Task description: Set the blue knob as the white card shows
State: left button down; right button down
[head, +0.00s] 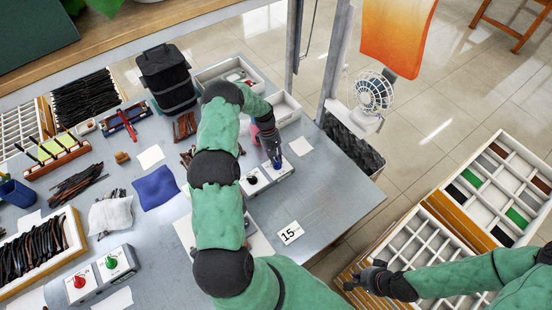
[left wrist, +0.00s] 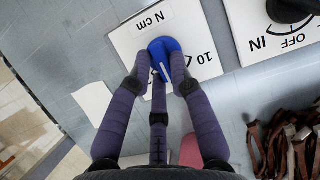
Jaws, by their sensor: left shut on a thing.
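The blue knob (left wrist: 163,47) sits on a white panel marked "N cm" and "10" in the left wrist view. A pale pointer line shows on the knob. In the head view the blue knob (head: 276,164) is small beneath my left gripper (head: 274,156). My left gripper (left wrist: 160,80) is shut on the knob, its fingers around its near side.
A black knob (head: 252,180) labelled OFF and IN is beside the blue one. A panel with red and green knobs (head: 98,276) stands front left. Frames, trays and cloths crowd the left bench. A white fan (head: 373,92) stands beyond the bench's right edge.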

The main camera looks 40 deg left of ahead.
pick_arm(q)
jog(key=shift+d, duration=0.1)
jog(key=c, duration=1.1)
grip_release()
jog(key=shift+w+a+r, duration=0.1)
jog(key=shift+a+r, duration=0.1)
jog(key=shift+r, duration=0.15)
jog(key=v, duration=1.1)
